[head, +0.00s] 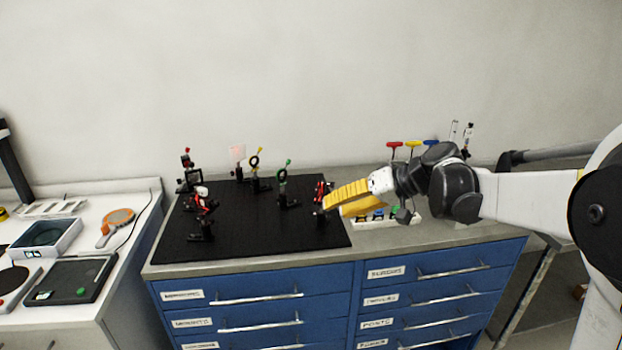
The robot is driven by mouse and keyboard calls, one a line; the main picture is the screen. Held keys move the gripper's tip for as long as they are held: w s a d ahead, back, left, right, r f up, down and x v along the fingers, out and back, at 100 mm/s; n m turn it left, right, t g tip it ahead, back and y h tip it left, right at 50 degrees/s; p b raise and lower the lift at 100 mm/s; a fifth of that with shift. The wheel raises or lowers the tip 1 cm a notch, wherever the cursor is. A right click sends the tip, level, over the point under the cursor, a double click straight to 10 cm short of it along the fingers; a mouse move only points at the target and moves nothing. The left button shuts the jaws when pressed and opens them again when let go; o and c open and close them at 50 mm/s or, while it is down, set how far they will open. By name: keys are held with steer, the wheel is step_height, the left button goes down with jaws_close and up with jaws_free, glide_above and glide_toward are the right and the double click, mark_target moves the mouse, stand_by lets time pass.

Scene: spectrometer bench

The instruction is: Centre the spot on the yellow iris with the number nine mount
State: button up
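The yellow iris (254,162) is a small black ring on a post with a yellow tip, standing upright toward the back of the black breadboard (250,234). Small black-and-red mounts stand on the board at the left (204,202), at the back left (187,178) and at the right edge (321,189). No number is legible, so I cannot tell which is number nine. No light spot is discernible on the iris. My gripper (332,206) has yellow fingers and reaches left over the board's right edge, close to the right mount. I cannot tell whether it touches it.
A green-tipped iris (282,176) stands right of the yellow one. A pinkish card (237,153) stands at the back. Red, yellow and blue-handled tools (394,144) stand behind my arm. The board's front middle is clear. A white side bench (130,240) holds devices.

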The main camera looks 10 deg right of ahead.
mark_target(331, 184)
steer(key=w+d+f+n+t+y, duration=0.2)
steer(key=w+d+f+n+y, duration=0.2)
steer(key=w+d+y, duration=0.55)
steer(key=w+a+h+b, duration=0.1)
steer(key=w+a, duration=0.2)
steer(key=w+a+h+b, duration=0.1)
steer(key=w+a+b, duration=0.1)
steer(key=w+a, duration=0.2)
steer(key=shift+w+a+r+h, duration=0.1)
steer(key=shift+w+a+h, duration=0.1)
steer(key=shift+w+h, duration=0.05)
steer(key=shift+c, duration=0.4)
jaws_close()
